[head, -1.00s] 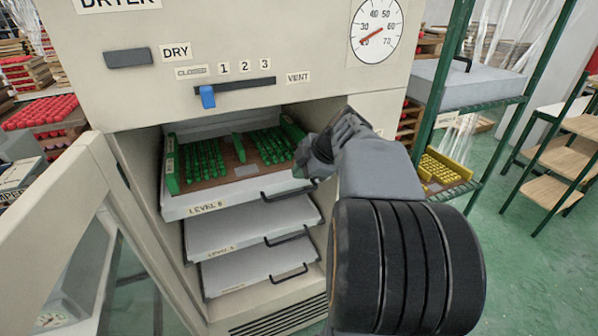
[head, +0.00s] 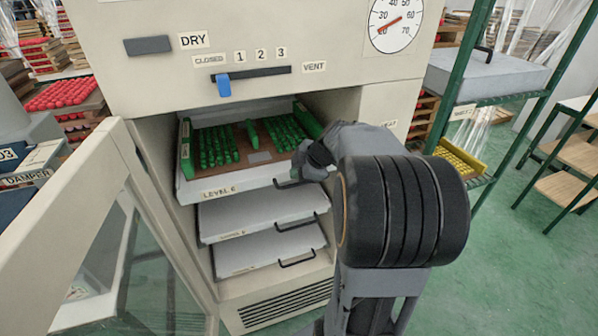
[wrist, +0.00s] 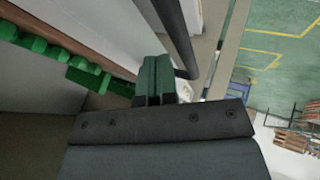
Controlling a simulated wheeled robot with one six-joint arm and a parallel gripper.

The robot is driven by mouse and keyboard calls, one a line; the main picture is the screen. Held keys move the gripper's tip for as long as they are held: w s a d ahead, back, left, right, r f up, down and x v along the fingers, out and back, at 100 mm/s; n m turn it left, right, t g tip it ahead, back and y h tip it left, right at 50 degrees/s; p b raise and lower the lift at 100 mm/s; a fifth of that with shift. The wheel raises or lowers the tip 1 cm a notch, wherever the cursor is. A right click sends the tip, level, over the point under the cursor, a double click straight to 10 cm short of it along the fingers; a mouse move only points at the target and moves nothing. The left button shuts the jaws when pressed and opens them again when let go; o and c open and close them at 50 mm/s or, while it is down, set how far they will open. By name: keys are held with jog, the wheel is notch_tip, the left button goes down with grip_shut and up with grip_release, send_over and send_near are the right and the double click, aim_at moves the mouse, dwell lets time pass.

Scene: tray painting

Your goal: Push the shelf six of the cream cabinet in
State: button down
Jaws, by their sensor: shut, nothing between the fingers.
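The cream cabinet (head: 330,105) stands ahead with its door open to the left. Shelf six (head: 237,188), a white tray labelled level 6, is the top one in the opening and bears rows of green pieces on a brown board. Its front appears to stand out further than the two shelves below. Its black handle (head: 288,183) is partly hidden by my gripper (head: 303,165), which is shut and empty at the right front of the shelf. In the wrist view the closed fingertips (wrist: 155,72) are beside the dark handle bar (wrist: 170,32); contact cannot be told.
Two white shelves (head: 262,217) with black handles lie below. The open door (head: 65,225) fills the left. A green rack (head: 465,110) with a grey box and yellow pieces stands at the right. Green floor (head: 500,270) is clear at the right.

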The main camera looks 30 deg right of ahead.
aim_at(289, 163)
jog(key=w+b, duration=0.1)
jog(key=w, duration=0.1)
jog(key=w+d+b, duration=0.1)
jog(key=w, duration=0.1)
jog(key=shift+w+f, duration=0.15)
jog(key=shift+w, duration=0.1)
jog(key=shift+r, duration=0.25)
jog(key=shift+w, duration=0.1)
jog(key=shift+d+r, duration=0.2)
jog(key=shift+r, duration=0.3)
jog(key=s+p+v, duration=0.1)
jog(key=v, duration=0.8)
jog(key=s+a+f+m+g+h, duration=0.25)
jog(key=s+a+f+m, duration=0.4)
jog(key=m, duration=0.85)
jog(key=s+a+f+h, duration=0.1)
jog(key=s+a+f, duration=0.1)
jog(key=s+a, duration=0.7)
jog(key=shift+s+a+f, duration=0.2)
jog(key=shift+a+f, duration=0.1)
jog(key=shift+a, duration=0.6)
